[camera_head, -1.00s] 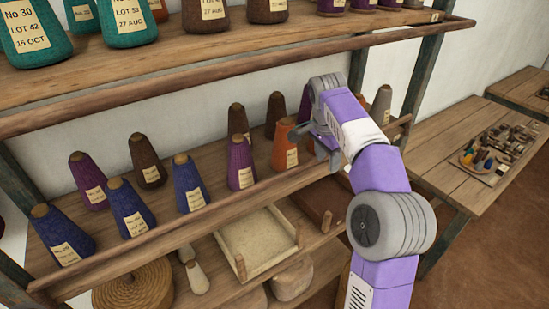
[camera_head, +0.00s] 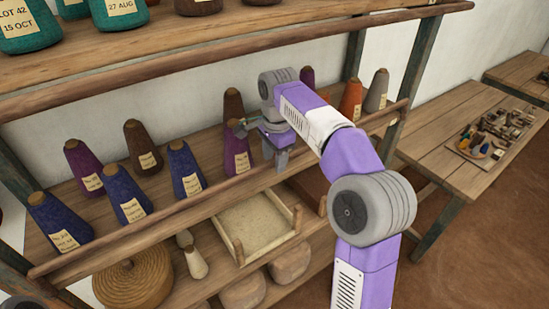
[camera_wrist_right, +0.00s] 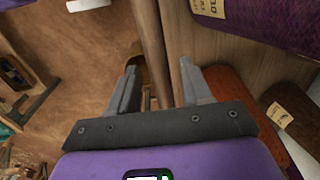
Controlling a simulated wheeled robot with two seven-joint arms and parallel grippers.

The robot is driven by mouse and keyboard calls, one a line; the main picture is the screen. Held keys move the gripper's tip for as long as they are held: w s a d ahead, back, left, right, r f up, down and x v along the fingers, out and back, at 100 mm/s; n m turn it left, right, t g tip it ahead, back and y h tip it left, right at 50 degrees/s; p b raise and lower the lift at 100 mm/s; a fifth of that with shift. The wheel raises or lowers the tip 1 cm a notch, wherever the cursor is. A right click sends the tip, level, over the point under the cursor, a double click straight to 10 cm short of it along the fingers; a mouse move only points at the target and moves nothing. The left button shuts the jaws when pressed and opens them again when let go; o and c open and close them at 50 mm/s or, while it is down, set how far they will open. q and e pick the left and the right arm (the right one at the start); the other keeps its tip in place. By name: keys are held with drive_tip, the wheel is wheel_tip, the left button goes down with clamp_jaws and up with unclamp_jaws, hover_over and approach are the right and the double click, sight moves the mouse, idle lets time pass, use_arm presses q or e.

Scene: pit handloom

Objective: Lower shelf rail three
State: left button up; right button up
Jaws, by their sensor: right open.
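The wooden front rail (camera_head: 190,203) of the lower yarn shelf runs across the head view, rising to the right. My right gripper (camera_head: 274,158) is at this rail, just right of a purple cone. In the right wrist view, the rail (camera_wrist_right: 150,40) passes between the two spread fingers of my right gripper (camera_wrist_right: 158,88). The jaws are open, with gaps visible beside the rail; contact cannot be told. My left gripper is not in view.
Yarn cones stand behind the rail, including a purple one (camera_head: 237,152) and an orange one (camera_head: 350,100). In the wrist view, another orange cone (camera_wrist_right: 240,98) is close to the right finger. A tray (camera_head: 258,228) lies below. A bench (camera_head: 440,165) stands right.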

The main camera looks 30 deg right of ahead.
clamp_jaws()
idle(0.5)
